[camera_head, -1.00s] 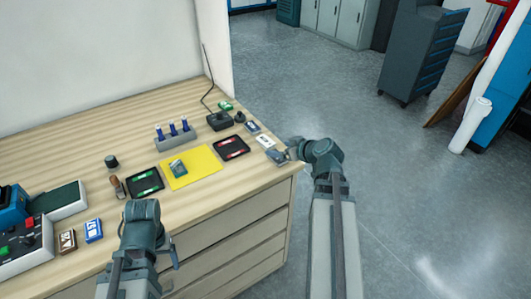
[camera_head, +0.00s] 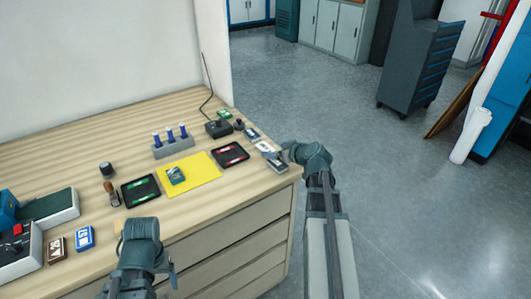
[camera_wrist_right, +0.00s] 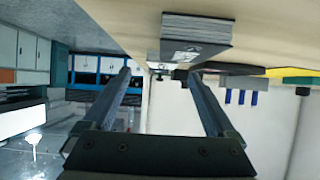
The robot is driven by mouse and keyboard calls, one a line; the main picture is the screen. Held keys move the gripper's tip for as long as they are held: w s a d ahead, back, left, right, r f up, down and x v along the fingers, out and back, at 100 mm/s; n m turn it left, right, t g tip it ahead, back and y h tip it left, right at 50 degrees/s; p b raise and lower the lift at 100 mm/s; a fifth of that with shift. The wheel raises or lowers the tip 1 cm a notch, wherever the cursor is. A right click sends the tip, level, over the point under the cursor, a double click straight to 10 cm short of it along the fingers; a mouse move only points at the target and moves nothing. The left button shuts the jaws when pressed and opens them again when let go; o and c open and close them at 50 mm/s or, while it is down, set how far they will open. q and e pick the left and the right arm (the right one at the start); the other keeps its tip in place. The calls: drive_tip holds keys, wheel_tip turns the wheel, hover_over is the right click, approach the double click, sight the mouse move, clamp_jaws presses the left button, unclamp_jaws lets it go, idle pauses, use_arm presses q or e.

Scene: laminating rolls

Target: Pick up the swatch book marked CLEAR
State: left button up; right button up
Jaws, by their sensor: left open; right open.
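Several small swatch books lie on the wooden bench. A grey one (camera_head: 276,161) lies at the right front corner, with a white one (camera_head: 265,146) and a blue-and-white one (camera_head: 252,134) behind it. I cannot read any marking as CLEAR. My right gripper (camera_head: 287,157) is open beside the grey book. In the right wrist view, which is upside down, a dark-covered book with grey page edges (camera_wrist_right: 195,30) shows beyond the open, empty fingers (camera_wrist_right: 160,85). My left gripper (camera_head: 140,235) is open in front of the bench's left part; its fingertips are mostly hidden.
A yellow mat (camera_head: 203,164) carries a green book (camera_head: 176,175). Black trays (camera_head: 133,203) (camera_head: 231,163) lie on either side. A blue book (camera_head: 85,237) and a brown one (camera_head: 57,250) lie at left. A grey holder (camera_head: 174,148) holds blue-topped items.

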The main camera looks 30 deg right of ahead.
sight(266, 147)
drive_tip(key=shift+w, duration=0.1)
drive_tip(key=x, duration=0.1)
drive_tip(key=b+x, duration=0.1)
drive_tip(key=x, duration=0.1)
drive_tip(key=b+x, duration=0.1)
drive_tip(key=x, duration=0.1)
drive_tip(key=shift+w+a+r, duration=0.15)
drive_tip(key=shift+a, duration=0.1)
drive_tip(key=shift+c, duration=0.3)
clamp_jaws()
